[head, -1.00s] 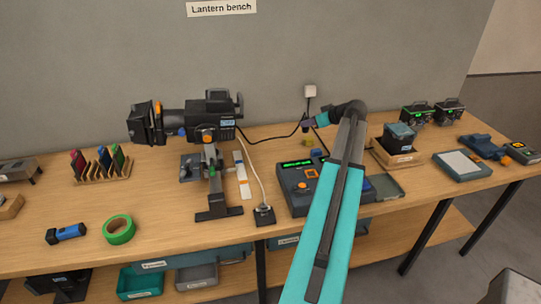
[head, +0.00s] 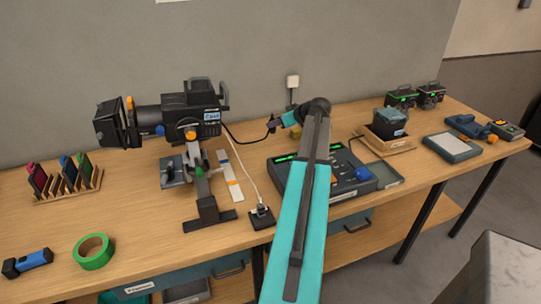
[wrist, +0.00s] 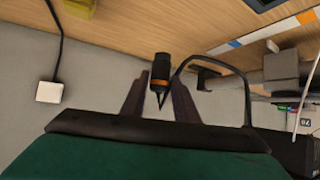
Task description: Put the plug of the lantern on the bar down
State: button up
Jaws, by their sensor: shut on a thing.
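The lantern (head: 190,115), a black spotlight with orange knobs, is mounted on a short stand on the bench. Its black cable (head: 240,143) runs right to the plug (head: 271,124). My gripper (head: 276,123) is at the back of the bench, right of the lantern, partly hidden by my arm. In the wrist view, the black plug with an orange ring (wrist: 160,70) is between the two fingers of my gripper (wrist: 160,95), which is shut on it. The plug appears held above the bench top, and the cable loops off to the right.
A white wall box (head: 292,82) with a dark cable is behind my gripper. A yellow block (head: 296,131) and a lighting console (head: 345,180) lie close by. A small black socket box (head: 262,217) sits at the front edge.

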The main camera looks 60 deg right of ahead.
notch_tip(320, 180, down, 6)
jog(key=p, duration=0.2)
dwell(0.6)
jog(key=shift+f, duration=0.15)
jog(key=shift+f+p, duration=0.6)
jog(key=shift+f, duration=1.2)
jog(key=shift+f+b, duration=0.4)
jog(key=shift+b, duration=0.15)
jog(key=o, duration=1.2)
jog(key=shift+c, duration=0.2)
jog(key=shift+r+p, duration=0.35)
jog(key=shift+p, duration=0.05)
